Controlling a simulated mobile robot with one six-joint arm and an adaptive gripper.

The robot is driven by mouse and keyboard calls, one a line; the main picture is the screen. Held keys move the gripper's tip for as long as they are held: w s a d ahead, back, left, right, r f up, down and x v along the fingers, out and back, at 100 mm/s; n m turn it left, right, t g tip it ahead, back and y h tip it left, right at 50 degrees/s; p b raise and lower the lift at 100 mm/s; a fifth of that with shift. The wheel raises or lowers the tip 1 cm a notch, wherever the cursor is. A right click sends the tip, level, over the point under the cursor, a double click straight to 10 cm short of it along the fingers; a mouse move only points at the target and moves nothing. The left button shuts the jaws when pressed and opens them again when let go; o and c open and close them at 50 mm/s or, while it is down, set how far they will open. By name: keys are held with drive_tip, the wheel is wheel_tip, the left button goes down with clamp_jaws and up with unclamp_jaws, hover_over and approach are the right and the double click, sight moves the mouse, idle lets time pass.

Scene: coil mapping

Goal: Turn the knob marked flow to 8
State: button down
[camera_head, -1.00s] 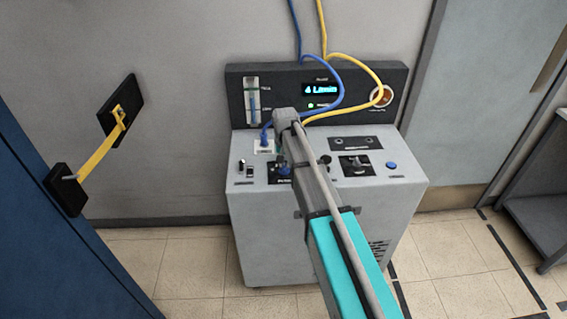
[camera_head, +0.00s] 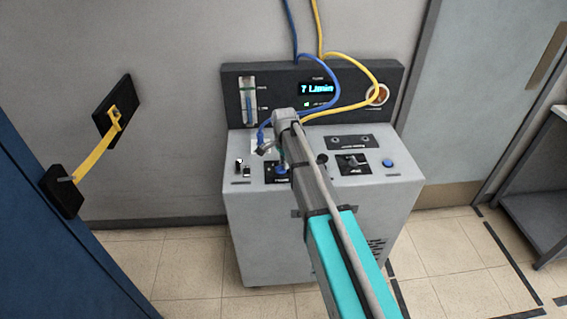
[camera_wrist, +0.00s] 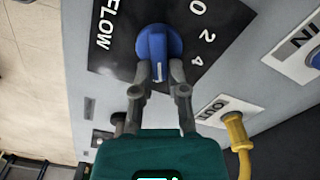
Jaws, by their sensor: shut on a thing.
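The blue knob (camera_wrist: 154,44) sits on a black plate (camera_wrist: 115,42) marked FLOW. In the wrist view, a white line on the knob points down toward my gripper, and 0, 2 and 4 show on the dial; higher numbers are out of view or hidden. My gripper (camera_wrist: 158,73) is shut on the knob, one finger on each side. In the head view, the knob (camera_head: 281,170) is partly hidden by my arm. The display (camera_head: 317,89) on the grey machine (camera_head: 310,222) appears to read 7 L/min.
A yellow connector (camera_wrist: 235,130) stands by the OUT label, close to my gripper. Blue (camera_head: 328,68) and yellow (camera_head: 372,76) hoses loop above the machine. Another black knob (camera_head: 352,161) and a blue button (camera_head: 388,162) are to the right.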

drive_tip(key=shift+s+m, duration=0.1)
drive_tip(key=shift+m, duration=0.9)
drive_tip(key=c, duration=0.7)
unclamp_jaws()
drive_tip(key=shift+o, duration=0.2)
